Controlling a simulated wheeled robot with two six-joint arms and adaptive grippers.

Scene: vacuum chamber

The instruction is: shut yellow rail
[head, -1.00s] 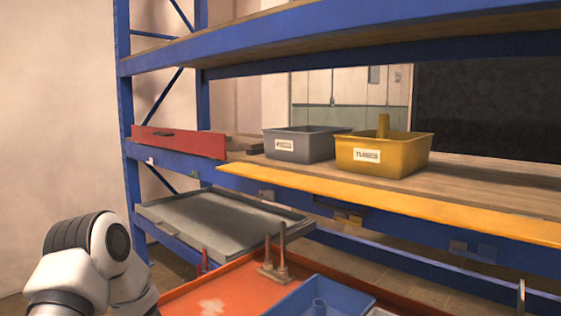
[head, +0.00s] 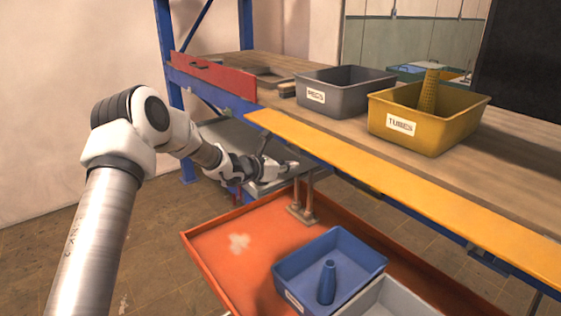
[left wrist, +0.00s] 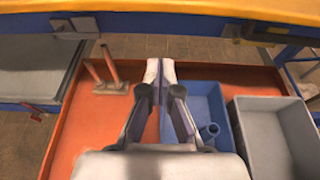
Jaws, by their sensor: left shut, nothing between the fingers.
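The yellow rail (head: 400,185) is a long flat strip along the front edge of the wooden shelf. It lies folded outward, its broad face up, unlike the upright red rail beside it. In the left wrist view the yellow rail (left wrist: 200,10) crosses the top of the picture. My left gripper (head: 292,167) is below and in front of the rail's left part, apart from it. In the left wrist view the left gripper (left wrist: 160,70) has its fingertips together, empty, above the orange tray. My right gripper is not in view.
A red rail (head: 212,77) stands upright at the left. A grey bin (head: 345,92) and a yellow tubes bin (head: 425,118) stand on the shelf. Below, an orange tray (head: 215,240) holds a peg stand (head: 302,212), a blue bin (head: 335,262) and a grey bin (left wrist: 275,130).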

